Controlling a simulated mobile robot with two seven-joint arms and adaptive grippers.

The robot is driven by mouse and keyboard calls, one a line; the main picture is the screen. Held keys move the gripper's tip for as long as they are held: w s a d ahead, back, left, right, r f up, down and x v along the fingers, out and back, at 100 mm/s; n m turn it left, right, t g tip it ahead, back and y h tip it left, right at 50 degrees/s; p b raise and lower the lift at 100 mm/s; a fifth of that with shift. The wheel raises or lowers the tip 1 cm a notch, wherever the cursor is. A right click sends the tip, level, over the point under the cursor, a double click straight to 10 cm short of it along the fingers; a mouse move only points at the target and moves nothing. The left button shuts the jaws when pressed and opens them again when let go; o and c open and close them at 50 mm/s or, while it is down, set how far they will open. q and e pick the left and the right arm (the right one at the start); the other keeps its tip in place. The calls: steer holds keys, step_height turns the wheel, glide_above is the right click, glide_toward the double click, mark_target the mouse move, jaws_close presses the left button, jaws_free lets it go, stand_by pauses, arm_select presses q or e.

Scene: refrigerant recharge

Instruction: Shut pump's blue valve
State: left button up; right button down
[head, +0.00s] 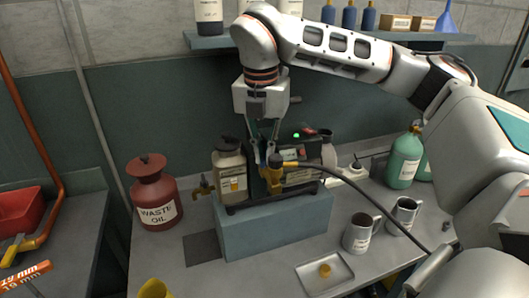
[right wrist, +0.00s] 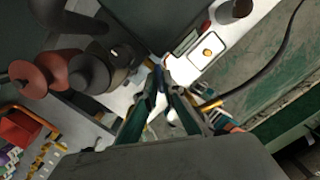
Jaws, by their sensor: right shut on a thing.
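The pump (head: 298,170) is a dark machine with a green light, standing on a blue-grey block (head: 275,228) on the bench. Its blue valve (head: 257,153) is at the pump's front, above a brass fitting with a black hose. My right gripper (head: 263,143) reaches down from above, its fingers closed at the blue valve. In the right wrist view the fingertips (right wrist: 163,84) come together around a small blue part (right wrist: 157,80). The fingers hide much of the valve, so its exact angle cannot be told. My left gripper is in neither view.
A red waste oil can (head: 153,195) and a beige bottle (head: 231,172) with a brass tap stand left of the valve. The black hose (head: 385,212) runs right. Two mugs (head: 361,233), a tray (head: 311,272) and a green cylinder (head: 404,158) stand to the right.

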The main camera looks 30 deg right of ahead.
steer(key=m, duration=0.2)
steer(key=shift+m, duration=0.3)
steer(key=shift+m+b, duration=0.3)
steer(key=shift+m+g, duration=0.3)
steer(key=shift+m, duration=1)
